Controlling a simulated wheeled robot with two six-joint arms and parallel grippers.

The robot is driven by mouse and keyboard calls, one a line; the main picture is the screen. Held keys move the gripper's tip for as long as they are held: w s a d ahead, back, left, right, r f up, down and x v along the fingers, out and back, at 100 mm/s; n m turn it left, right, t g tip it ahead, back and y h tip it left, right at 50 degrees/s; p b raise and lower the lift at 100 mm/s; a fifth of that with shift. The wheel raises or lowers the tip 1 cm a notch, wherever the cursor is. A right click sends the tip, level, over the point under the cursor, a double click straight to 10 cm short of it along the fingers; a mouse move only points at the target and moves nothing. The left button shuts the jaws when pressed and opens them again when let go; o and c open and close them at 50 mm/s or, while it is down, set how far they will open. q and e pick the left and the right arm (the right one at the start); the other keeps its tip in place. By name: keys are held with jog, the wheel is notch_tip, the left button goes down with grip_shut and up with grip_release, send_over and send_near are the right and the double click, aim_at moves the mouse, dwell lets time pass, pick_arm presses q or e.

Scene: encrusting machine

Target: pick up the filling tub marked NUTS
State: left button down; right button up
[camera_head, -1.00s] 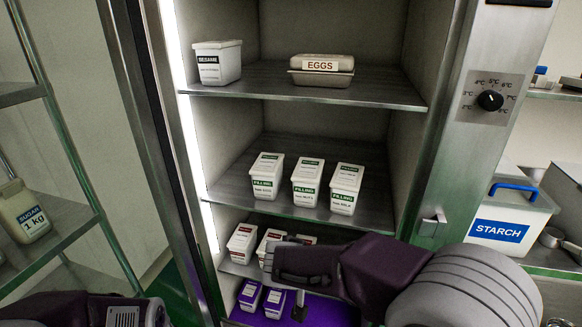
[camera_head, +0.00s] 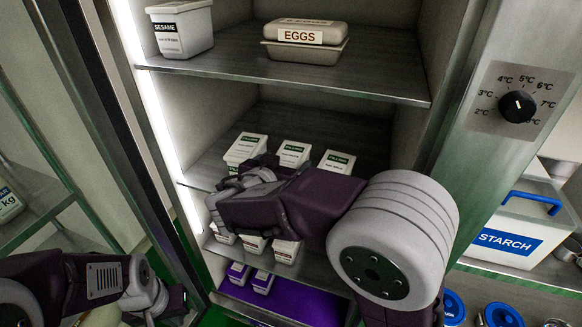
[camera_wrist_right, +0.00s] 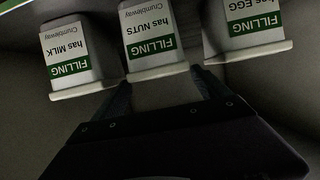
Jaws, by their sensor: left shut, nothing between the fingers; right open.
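The filling tub marked NUTS (camera_wrist_right: 150,35) is white with a green FILLING label. It is the middle one of three in the right wrist view, where it shows upside down. In the head view it is the middle tub (camera_head: 293,153) on the middle shelf, its lower part hidden by my right arm. My right gripper (camera_wrist_right: 162,82) is open and empty, its two fingers pointing at the NUTS tub, near its lid edge. I cannot tell whether they touch it. My left gripper (camera_head: 176,301) is shut and empty at the lower left, away from the tubs.
The MILK tub (camera_wrist_right: 70,50) and EGG tub (camera_wrist_right: 245,25) stand close on either side. Above are a SESAME tub (camera_head: 183,30) and an EGGS box (camera_head: 303,48) on the upper shelf (camera_head: 270,72). More tubs (camera_head: 286,252) stand below. A STARCH bin (camera_head: 520,225) is at the right.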

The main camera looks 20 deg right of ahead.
aim_at(290, 157)
jog(key=shift+w+d+f, duration=0.1)
jog(key=shift+w+d, duration=0.25)
jog(key=shift+w, duration=0.05)
jog(key=p+x, duration=0.1)
jog(key=x, duration=0.3)
jog(key=shift+a+p, duration=0.1)
jog(key=shift+p, duration=0.2)
jog(key=shift+w+f, duration=0.15)
jog(key=shift+w, duration=0.15)
jog(key=shift+s, duration=0.15)
jog(key=c, duration=0.6)
grip_shut()
notch_tip(290, 157, up, 10)
jog(key=shift+r, duration=0.15)
